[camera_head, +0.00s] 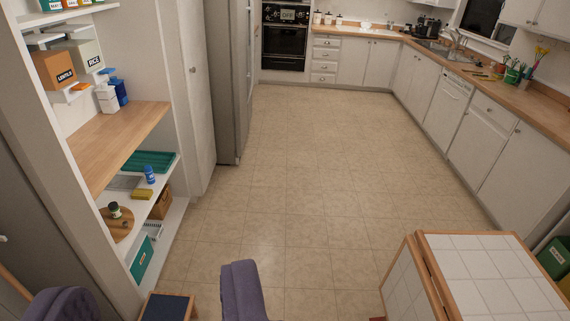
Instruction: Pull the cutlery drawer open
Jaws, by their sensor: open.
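A stack of several white drawers (325,60) with small handles stands at the far end of the kitchen, right of the black wall oven (284,38). The drawers all look shut. Another white drawer front (493,112) sits under the right counter and also looks shut. I cannot tell which one is the cutlery drawer, as no contents show. My gripper does not show in this view, and all these drawers are some distance away across the floor.
The tiled floor (290,170) is clear through the middle. A tile-topped table (490,270) stands at the lower right, a purple chair (242,290) at the bottom. Pantry shelves (120,140) and a fridge (228,80) line the left; a wooden counter (540,105) runs along the right.

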